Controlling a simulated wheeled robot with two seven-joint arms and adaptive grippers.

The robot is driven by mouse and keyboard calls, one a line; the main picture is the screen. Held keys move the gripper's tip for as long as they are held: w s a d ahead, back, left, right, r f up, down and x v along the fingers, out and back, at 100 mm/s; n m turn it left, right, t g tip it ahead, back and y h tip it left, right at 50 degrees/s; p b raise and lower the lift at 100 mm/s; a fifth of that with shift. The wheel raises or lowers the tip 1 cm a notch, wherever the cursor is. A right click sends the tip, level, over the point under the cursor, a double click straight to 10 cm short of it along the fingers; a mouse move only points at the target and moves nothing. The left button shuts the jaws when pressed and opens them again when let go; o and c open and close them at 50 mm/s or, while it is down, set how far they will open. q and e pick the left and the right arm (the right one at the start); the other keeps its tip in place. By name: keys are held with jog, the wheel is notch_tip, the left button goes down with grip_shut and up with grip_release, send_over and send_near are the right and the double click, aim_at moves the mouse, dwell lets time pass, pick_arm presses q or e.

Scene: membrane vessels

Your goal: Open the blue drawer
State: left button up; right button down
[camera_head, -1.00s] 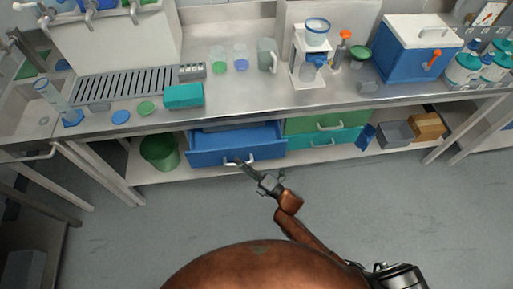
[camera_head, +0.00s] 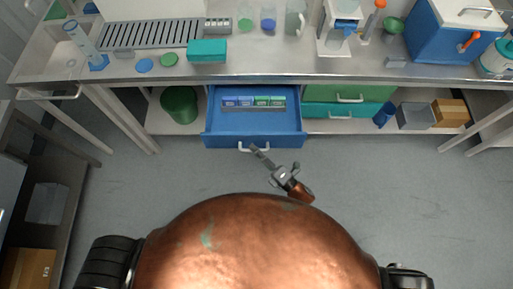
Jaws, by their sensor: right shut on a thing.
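The blue drawer (camera_head: 222,141) stands pulled out below the steel bench, left of the green drawer. Inside it lies a row of several small blue and green items (camera_head: 253,102) in a grey holder. Its white handle (camera_head: 246,149) is on the front face. My right gripper (camera_head: 257,150) reaches up from below and is shut on the handle, at its right part. My left gripper is not in view.
A green drawer (camera_head: 350,93) and a teal drawer (camera_head: 343,110) are beside it on the right, shut. A green bin (camera_head: 180,105) stands on the shelf to the left. The grey floor in front is clear. Bottles and equipment crowd the bench top (camera_head: 270,71).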

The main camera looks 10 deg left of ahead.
jog(key=c, duration=2)
grip_release()
jog(key=v, duration=1.2)
